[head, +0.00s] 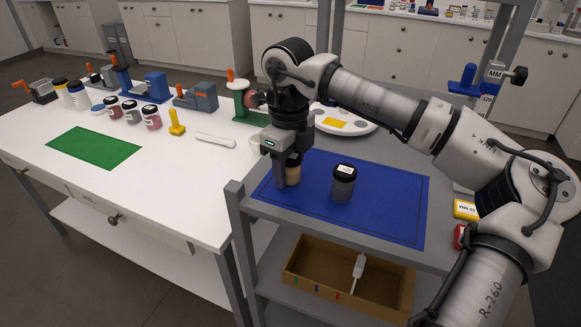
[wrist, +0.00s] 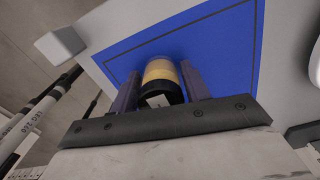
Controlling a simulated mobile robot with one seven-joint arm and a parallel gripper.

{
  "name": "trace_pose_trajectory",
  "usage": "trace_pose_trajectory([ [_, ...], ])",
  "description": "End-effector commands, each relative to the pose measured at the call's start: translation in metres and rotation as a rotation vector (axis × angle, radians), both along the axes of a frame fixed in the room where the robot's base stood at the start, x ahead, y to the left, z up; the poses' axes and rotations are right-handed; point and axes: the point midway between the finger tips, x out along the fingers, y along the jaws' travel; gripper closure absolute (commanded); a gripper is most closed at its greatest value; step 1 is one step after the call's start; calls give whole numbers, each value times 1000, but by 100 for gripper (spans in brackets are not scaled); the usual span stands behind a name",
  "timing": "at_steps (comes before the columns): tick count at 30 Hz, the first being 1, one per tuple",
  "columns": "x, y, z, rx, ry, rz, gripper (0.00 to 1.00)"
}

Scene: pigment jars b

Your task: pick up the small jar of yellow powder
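The small jar of yellow powder (head: 294,171) is at the left part of the blue mat (head: 390,205) in the head view, partly hidden by a finger. My gripper (head: 287,172) points down around it. In the wrist view the jar's yellow body (wrist: 161,71) and black lid (wrist: 160,95) are between the two fingers of my gripper (wrist: 160,78). The fingers are very close to the jar's sides. I cannot tell whether both touch it, or whether its base rests on the mat.
A dark-lidded jar of grey powder (head: 343,183) stands just right on the mat. A white palette (head: 347,120) lies behind. The white table (head: 70,185) at left holds several jars, tools and a green mat (head: 93,147). A wooden box (head: 300,262) is on the shelf below.

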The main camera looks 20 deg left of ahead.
Motion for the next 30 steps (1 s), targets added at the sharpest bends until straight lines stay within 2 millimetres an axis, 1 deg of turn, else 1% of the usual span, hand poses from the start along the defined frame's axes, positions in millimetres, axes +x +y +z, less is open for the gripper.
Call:
trace_pose_trajectory([
  [1, 0, 0, 0, 0, 0, 0, 61],
  [6, 0, 0, 0, 0, 0, 0, 83],
  [14, 0, 0, 1, 0, 0, 0, 83],
  [17, 0, 0, 5, 0, -1, 0, 83],
  [20, 1, 0, 14, -1, -2, -1, 83],
  [23, 0, 1, 29, 0, -3, -1, 83],
  [26, 1, 1, 52, 0, -4, -2, 83],
  [30, 0, 1, 94, 1, -4, -2, 83],
])
